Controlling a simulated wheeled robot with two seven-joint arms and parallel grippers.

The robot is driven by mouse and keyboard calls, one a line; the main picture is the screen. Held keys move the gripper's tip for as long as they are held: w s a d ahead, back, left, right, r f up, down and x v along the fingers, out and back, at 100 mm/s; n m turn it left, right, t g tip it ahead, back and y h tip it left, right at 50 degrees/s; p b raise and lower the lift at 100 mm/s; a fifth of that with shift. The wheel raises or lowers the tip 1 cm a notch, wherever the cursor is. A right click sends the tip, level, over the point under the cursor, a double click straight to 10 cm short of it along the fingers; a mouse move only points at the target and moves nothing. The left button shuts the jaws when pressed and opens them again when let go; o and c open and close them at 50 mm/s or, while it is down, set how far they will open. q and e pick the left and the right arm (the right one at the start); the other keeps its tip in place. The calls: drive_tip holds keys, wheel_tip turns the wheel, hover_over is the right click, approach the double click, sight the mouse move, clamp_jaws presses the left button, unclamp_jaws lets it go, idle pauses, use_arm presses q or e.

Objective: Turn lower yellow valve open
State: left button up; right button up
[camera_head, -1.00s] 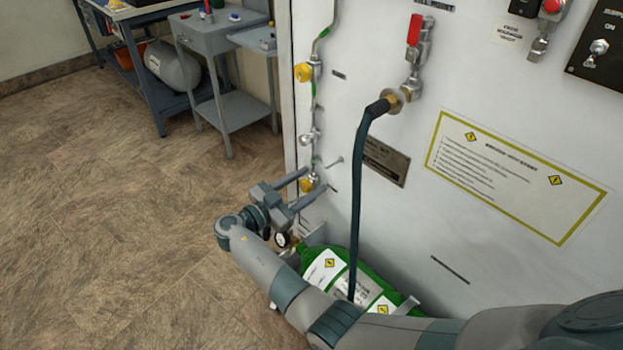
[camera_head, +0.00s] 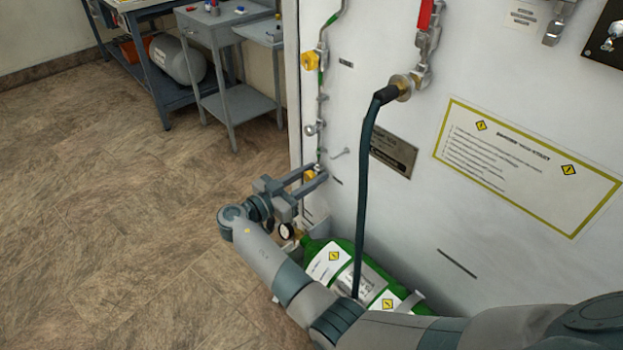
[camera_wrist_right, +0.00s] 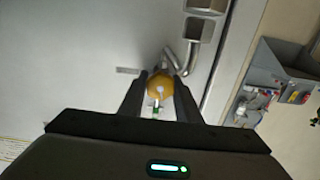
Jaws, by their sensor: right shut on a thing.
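The lower yellow valve (camera_head: 309,175) sits low on the pipe line at the left edge of the white panel. My right gripper (camera_head: 314,178) reaches it from the left, its two fingers on either side of the knob. In the right wrist view the yellow knob (camera_wrist_right: 160,86) lies between the fingertips (camera_wrist_right: 160,88), and the gripper is shut on it. The fingers partly hide the valve in the head view. The upper yellow valve (camera_head: 309,61) is higher on the same line, apart from the gripper. My left gripper is not in view.
A dark hose (camera_head: 366,190) hangs from a fitting on the panel, right of the gripper. A green cylinder (camera_head: 318,248) lies below, near my right arm. A grey cart (camera_head: 232,85) and a blue workbench (camera_head: 150,65) stand at the back left. The floor at left is clear.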

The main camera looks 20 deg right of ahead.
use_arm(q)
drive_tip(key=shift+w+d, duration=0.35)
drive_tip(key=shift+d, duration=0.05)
use_arm(e)
drive_tip(key=shift+n, duration=0.7)
drive_tip(key=o, duration=1.1)
drive_tip(key=shift+c, duration=0.2)
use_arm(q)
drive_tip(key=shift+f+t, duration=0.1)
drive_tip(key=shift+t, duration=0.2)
